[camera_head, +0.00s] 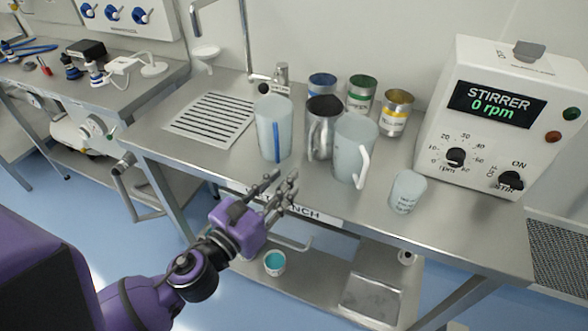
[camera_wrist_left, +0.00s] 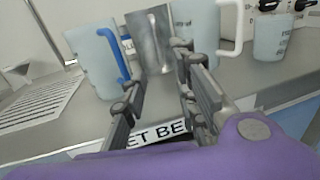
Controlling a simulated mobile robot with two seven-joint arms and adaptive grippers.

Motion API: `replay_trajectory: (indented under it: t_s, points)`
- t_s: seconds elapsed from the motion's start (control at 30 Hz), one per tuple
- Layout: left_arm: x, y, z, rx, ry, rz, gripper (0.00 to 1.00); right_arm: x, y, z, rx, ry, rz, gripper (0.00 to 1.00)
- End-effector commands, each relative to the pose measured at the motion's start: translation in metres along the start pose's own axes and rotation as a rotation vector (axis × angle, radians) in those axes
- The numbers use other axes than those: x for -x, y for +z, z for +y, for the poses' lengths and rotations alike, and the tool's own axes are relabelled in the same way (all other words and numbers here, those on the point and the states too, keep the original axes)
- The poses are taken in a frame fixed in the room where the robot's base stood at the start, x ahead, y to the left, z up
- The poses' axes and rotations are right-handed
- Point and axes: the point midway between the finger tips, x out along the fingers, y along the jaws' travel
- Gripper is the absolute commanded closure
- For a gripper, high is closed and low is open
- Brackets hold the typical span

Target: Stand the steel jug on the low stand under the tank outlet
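The steel jug (camera_head: 321,127) stands upright on the bench, between a clear jug with a blue handle (camera_head: 273,128) and a clear jug with a white handle (camera_head: 354,150). My left gripper (camera_head: 281,188) is at the bench's front edge, in front of the jugs, open and empty. In the left wrist view the steel jug (camera_wrist_left: 151,38) shows beyond the open fingers (camera_wrist_left: 158,82), apart from them; its lower part is partly hidden by a finger. My right gripper is out of view. I cannot make out the low stand or the tank outlet.
A small clear beaker (camera_head: 407,191) stands right of the jugs near the front edge. Several tins (camera_head: 396,112) stand behind them, and a stirrer box (camera_head: 497,125) stands at the right. A slotted drain plate (camera_head: 207,119) lies left. A lower shelf holds a steel tray (camera_head: 372,299).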

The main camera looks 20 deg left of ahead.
Motion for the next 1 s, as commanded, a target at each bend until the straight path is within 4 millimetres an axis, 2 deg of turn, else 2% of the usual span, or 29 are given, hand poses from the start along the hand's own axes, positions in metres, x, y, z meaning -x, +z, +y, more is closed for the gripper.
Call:
replay_trajectory:
  t_s: [0.13, 0.37, 0.47, 0.57, 0.67, 0.73, 0.8, 0.9, 1.0]
  points:
    - [0.013, -0.001, 0.001, -0.001, 0.002, 0.002, 0.73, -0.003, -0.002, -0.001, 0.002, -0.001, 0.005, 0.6]
    - [0.016, -0.001, 0.001, 0.01, 0.003, 0.002, 0.73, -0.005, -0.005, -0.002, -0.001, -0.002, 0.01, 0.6]
    - [0.023, -0.018, 0.005, 0.137, 0.031, 0.039, 0.73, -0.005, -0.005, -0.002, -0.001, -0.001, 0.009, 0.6]
    - [0.042, -0.06, 0.012, 0.464, 0.113, 0.115, 0.73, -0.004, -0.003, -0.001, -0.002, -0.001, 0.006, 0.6]
    - [0.078, -0.121, 0.017, 0.955, 0.274, 0.191, 0.73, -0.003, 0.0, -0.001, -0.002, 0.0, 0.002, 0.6]
    - [0.11, -0.166, 0.016, 1.334, 0.426, 0.212, 0.73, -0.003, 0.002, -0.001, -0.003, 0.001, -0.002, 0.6]
    - [0.145, -0.206, 0.009, 1.701, 0.598, 0.195, 0.73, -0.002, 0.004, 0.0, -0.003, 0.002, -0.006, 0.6]
    - [0.196, -0.254, -0.007, 2.165, 0.856, 0.103, 0.73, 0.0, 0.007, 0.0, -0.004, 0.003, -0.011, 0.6]
    - [0.237, -0.286, -0.025, 2.518, 1.08, -0.045, 0.73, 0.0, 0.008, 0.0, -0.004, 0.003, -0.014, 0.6]
